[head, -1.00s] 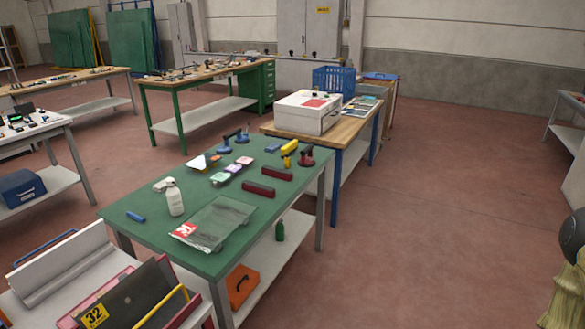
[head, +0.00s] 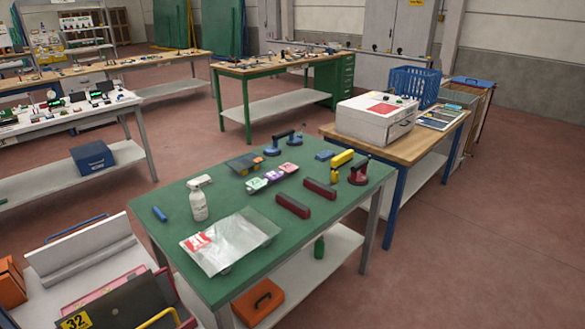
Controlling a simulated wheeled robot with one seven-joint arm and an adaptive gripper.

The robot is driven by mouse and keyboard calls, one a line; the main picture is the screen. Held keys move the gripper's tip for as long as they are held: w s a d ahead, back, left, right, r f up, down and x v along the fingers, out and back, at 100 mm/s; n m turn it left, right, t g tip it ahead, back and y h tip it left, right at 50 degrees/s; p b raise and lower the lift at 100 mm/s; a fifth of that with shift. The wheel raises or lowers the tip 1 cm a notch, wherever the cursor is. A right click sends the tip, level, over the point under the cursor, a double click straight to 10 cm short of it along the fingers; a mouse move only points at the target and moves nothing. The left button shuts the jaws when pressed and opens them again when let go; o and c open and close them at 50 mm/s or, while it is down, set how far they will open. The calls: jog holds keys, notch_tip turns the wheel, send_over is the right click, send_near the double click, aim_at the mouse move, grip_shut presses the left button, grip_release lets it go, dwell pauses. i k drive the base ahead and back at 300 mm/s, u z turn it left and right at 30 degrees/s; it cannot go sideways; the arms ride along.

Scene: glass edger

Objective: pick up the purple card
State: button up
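On the green-topped table (head: 165,250) a short row of small pastel pieces lies near the middle. The middle one looks lilac, and I take it as the purple card (head: 273,175). A mint-green piece (head: 256,184) lies at its near left and a pink piece (head: 289,167) at its far right. They are too small to tell if they are cards or to read any marks. My gripper is not in view.
Two dark red bars (head: 293,207) lie right of the row. A spray bottle (head: 198,201), a clear plastic bag (head: 230,243), suction lifters (head: 359,172) and a yellow block (head: 341,159) share the table. A wooden bench with a white box (head: 375,120) stands behind. Floor is clear at right.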

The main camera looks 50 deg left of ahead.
aim_at(272, 176)
jog(key=i, duration=2.15)
jog(key=u, duration=2.15)
